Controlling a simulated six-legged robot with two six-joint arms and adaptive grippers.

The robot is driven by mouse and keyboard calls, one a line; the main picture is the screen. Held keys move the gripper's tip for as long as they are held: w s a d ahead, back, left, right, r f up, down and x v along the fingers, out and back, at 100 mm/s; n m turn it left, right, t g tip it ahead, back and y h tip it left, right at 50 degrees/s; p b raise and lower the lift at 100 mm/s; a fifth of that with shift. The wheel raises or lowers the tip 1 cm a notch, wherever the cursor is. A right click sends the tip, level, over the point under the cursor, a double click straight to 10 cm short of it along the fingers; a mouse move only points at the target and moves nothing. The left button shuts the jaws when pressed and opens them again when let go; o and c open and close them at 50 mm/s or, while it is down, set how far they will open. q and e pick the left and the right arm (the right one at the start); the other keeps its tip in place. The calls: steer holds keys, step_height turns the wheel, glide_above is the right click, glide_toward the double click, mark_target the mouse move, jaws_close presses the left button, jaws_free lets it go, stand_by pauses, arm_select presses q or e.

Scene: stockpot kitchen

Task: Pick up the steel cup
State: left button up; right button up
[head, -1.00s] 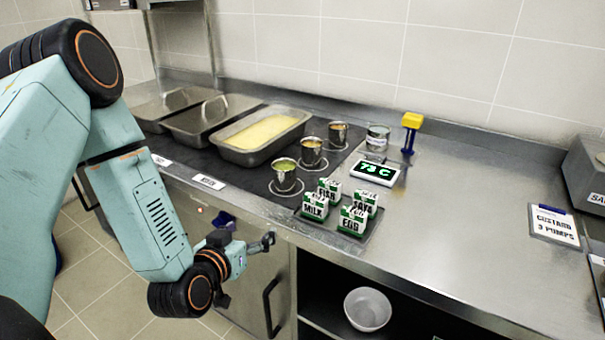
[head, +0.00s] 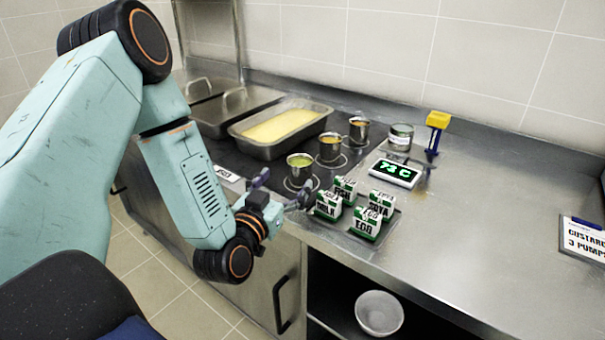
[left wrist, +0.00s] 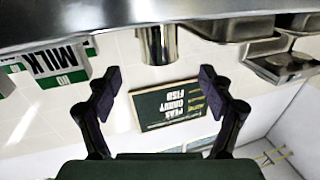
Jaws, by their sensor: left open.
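Several steel cups stand in a row on the dark hob strip. The nearest steel cup (head: 300,168) has green contents, another steel cup (head: 330,147) is behind it, and a third steel cup (head: 358,130) is farther back. My left gripper (head: 284,186) is open and empty at the counter's front edge, just in front of the nearest cup and apart from it. In the left wrist view, which is upside down, a steel cup (left wrist: 158,46) shows beyond and between the open fingers. My right gripper is not in view.
Labelled cartons (head: 366,224) stand on a tray right of the gripper; the milk carton (left wrist: 55,62) is close in the wrist view. Behind are a pan of yellow food (head: 282,128), a 73 C display (head: 394,172) and a yellow-topped tool (head: 438,120).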

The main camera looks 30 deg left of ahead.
mark_target(295, 169)
arm_select(q)
steer(key=w, duration=0.3)
steer(key=w+b, duration=0.1)
steer(key=w, duration=0.1)
steer(key=shift+w+a+r, duration=0.15)
steer(key=shift+a+r, duration=0.05)
steer(key=shift+a, duration=0.15)
steer(key=shift+w+a, duration=0.1)
steer(key=shift+w, duration=0.15)
steer(key=shift+a+f, duration=0.1)
steer(key=shift+a, duration=0.05)
steer(key=c, duration=1.4)
step_height(295, 169, up, 10)
steer(key=p, duration=0.3)
